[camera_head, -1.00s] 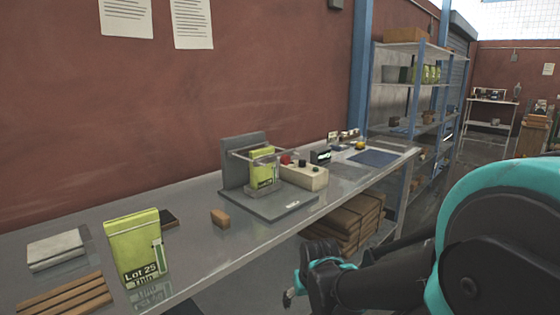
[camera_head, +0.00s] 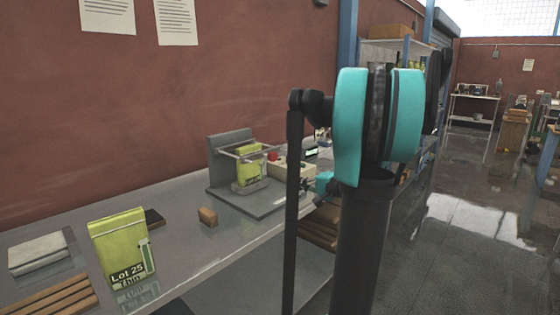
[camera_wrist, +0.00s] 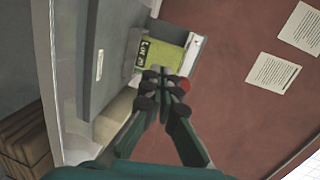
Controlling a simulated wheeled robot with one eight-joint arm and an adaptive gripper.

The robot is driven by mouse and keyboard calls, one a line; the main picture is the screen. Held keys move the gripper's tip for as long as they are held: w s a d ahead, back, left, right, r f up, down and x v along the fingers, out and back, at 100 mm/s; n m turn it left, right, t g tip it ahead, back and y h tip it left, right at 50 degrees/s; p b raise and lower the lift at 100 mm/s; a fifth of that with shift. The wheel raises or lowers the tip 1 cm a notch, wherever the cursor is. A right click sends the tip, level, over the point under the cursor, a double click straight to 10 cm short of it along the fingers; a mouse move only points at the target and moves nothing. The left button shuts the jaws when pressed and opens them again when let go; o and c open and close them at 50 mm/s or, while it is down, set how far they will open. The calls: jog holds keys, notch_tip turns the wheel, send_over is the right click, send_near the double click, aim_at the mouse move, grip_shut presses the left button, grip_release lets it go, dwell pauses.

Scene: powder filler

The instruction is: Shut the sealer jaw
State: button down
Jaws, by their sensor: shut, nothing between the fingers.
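The sealer (camera_head: 217,160) stands on the bench, with a grey upright plate and a flat base. Its jaw, a thin pale bar frame (camera_head: 232,154), reaches out from the upright around the top of a green pouch (camera_head: 249,172). I cannot tell how wide its gap is. The pouch also shows in the wrist view (camera_wrist: 158,53). My gripper (camera_wrist: 166,80) is shut and empty; its fingertips overlap the pouch's lower edge in the wrist view, and contact cannot be told. In the head view my arm mostly hides it.
A cream control box (camera_head: 293,170) with a red knob (camera_wrist: 185,85) stands beside the sealer, close to my fingers. A brown block (camera_head: 207,217) and a larger green pouch (camera_head: 120,250) are on the bench at left.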

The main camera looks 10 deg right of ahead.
jog(key=w+d+r+m+t, duration=0.1)
jog(key=w+d+r+t, duration=0.1)
jog(key=d+r+t, duration=0.3)
jog(key=g, duration=0.2)
send_near(268, 155)
jog(key=w, duration=0.3)
jog(key=w+a, duration=0.1)
jog(key=w, duration=0.1)
jog(key=shift+w+a+f, duration=0.1)
jog(key=shift+a+f, duration=0.05)
jog(key=shift+f, duration=0.2)
jog(key=x, duration=0.6)
jog(key=shift+w+a, duration=0.2)
jog(key=shift+w, duration=0.1)
